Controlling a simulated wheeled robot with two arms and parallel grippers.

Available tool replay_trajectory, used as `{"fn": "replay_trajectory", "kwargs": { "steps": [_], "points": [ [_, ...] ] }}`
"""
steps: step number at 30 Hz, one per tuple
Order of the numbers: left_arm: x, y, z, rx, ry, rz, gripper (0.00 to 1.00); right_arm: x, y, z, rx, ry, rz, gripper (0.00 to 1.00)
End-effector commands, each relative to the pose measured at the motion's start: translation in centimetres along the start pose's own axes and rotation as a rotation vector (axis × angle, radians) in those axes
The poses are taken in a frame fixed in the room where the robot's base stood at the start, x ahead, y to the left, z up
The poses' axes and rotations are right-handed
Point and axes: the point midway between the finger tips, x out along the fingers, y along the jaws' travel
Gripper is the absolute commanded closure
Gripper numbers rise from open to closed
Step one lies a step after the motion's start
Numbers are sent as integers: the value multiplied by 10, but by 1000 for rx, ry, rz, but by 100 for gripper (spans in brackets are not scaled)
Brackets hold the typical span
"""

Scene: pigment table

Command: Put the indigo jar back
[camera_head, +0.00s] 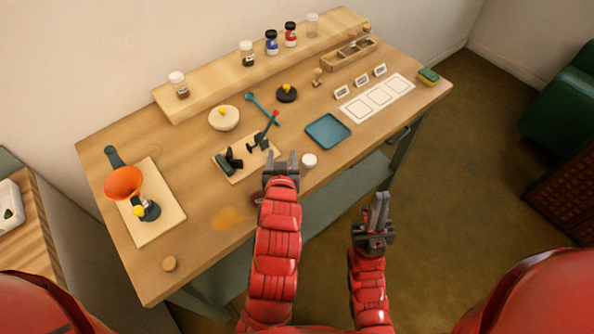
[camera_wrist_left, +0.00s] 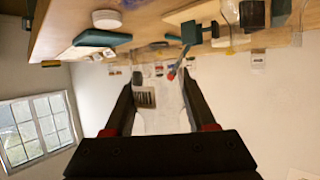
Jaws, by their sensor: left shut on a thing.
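My left gripper (camera_head: 282,160) is over the table's front edge, with its fingers some way apart. I cannot read the labels to tell which is indigo. My right gripper (camera_head: 380,200) is empty and shut, in front of the table.
A blue tray (camera_head: 328,131), a stand with a red-tipped lever (camera_head: 265,135) and an orange funnel (camera_head: 123,183) occupy the table.

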Motion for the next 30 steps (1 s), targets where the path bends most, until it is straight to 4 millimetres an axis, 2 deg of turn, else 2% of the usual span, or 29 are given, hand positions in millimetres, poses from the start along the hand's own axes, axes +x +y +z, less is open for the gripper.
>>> {"fn": "replay_trajectory", "kwargs": {
  "steps": [1,3,6,10,14,17,20,26,30],
  "points": [
    [-16,19,16,17,-1,22,100,0,0,0,0,0,0,100],
    [-35,35,31,25,1,40,100,-1,0,0,0,0,0,100],
    [-60,52,43,30,8,71,100,-1,0,0,0,0,0,100],
    [-83,65,53,44,5,105,100,-2,0,0,0,0,0,100],
    [-92,70,56,48,6,123,100,-4,0,1,0,0,0,100],
    [-83,68,55,44,5,123,100,-11,-1,2,0,0,0,100],
    [-64,61,51,43,9,118,100,-22,-1,4,0,0,0,100],
    [-19,50,41,41,10,119,100,-60,-3,10,0,0,0,100],
    [8,40,24,45,4,118,100,-55,-3,9,0,0,0,100]
  ]
}}
